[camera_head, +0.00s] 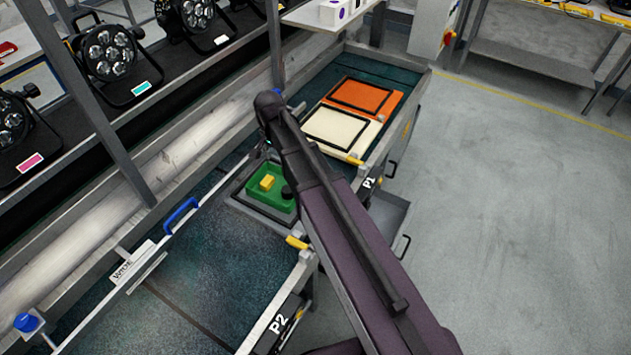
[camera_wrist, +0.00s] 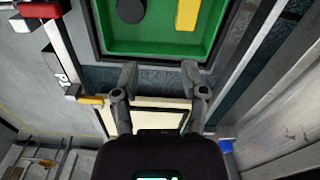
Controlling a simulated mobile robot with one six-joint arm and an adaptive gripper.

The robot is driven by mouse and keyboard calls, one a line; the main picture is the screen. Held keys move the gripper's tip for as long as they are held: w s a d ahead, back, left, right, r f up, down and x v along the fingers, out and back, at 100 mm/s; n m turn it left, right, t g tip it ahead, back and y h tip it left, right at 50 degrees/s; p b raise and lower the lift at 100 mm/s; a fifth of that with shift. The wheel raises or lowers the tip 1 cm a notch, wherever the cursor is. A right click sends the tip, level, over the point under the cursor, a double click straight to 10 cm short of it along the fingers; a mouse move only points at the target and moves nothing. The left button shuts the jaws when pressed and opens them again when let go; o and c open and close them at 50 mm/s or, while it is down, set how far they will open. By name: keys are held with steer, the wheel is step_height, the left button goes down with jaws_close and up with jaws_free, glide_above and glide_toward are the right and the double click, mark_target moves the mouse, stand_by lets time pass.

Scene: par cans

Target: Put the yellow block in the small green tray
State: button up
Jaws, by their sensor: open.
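The yellow block (camera_head: 267,182) lies inside the small green tray (camera_head: 254,196), which stands on the dark bench surface. A round black object (camera_head: 287,192) is also in the tray, to the right of the block. In the wrist view, the yellow block (camera_wrist: 186,14) and the black object (camera_wrist: 131,10) show at the top edge, both inside the green tray (camera_wrist: 160,47). My gripper (camera_wrist: 159,73) is open and empty, its fingertips near the tray's rim in the picture and apart from the block. In the head view my arm hides most of my gripper.
A cream panel (camera_head: 340,138) and an orange panel (camera_head: 365,97), each with a black frame, lie farther along the bench. A blue handle (camera_head: 181,214) and a metal upright (camera_head: 108,110) stand left of the tray. Stage lights (camera_head: 108,52) fill the left shelf. Open floor lies right.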

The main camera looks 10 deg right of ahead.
steer(key=s+d+n, duration=0.7)
steer(key=s+d, duration=0.3)
steer(key=s, duration=0.5)
steer(key=shift+s+d, duration=0.3)
steer(key=shift+d, duration=0.1)
steer(key=shift+a, duration=0.1)
